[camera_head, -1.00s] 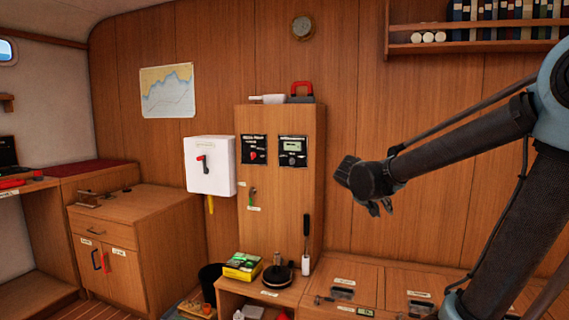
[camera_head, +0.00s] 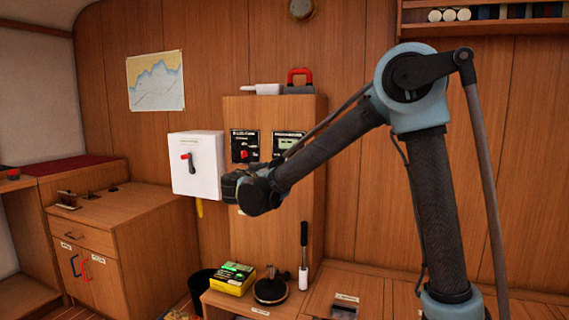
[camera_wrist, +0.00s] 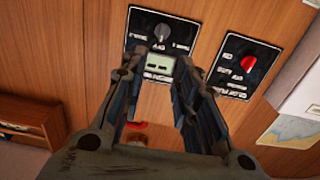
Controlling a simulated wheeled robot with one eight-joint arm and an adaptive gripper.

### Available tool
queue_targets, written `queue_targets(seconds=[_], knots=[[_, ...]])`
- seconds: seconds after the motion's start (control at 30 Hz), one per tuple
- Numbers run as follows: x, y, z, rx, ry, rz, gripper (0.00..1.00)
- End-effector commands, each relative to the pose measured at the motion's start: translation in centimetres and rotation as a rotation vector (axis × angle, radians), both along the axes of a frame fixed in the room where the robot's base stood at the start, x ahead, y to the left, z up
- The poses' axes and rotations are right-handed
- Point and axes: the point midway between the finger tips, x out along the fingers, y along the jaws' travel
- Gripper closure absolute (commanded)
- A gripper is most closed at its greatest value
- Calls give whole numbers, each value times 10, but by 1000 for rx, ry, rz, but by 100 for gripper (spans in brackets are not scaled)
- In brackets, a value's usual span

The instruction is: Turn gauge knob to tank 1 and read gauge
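The gauge panel (camera_head: 287,137) is a black plate on the upper front of the wooden cabinet, partly covered by my arm in the head view. In the wrist view, the panel (camera_wrist: 180,20) appears upside down. Its grey knob (camera_wrist: 162,33) and small display (camera_wrist: 160,65) show between and just beyond my fingers. The display's digits are too small to read, and I cannot tell the knob's setting. My gripper (camera_head: 231,186) is in front of the cabinet, below the panels.
A second black panel with a red knob (camera_head: 244,154) sits left of the gauge panel. A white switch box (camera_head: 207,175) with a red-tipped lever is on the wall further left. Below are a yellow-green box (camera_head: 232,280) and a round black item (camera_head: 270,290).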

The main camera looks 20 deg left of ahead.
Motion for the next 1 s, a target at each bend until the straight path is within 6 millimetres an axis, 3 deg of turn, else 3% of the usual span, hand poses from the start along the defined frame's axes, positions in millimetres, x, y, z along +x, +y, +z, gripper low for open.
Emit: queue_targets(seconds=[0.27, 1.0], knots=[[24, 6, 0, 1, -1, 10, 72], [145, -1, 0, 0, -1, 14, 72]])
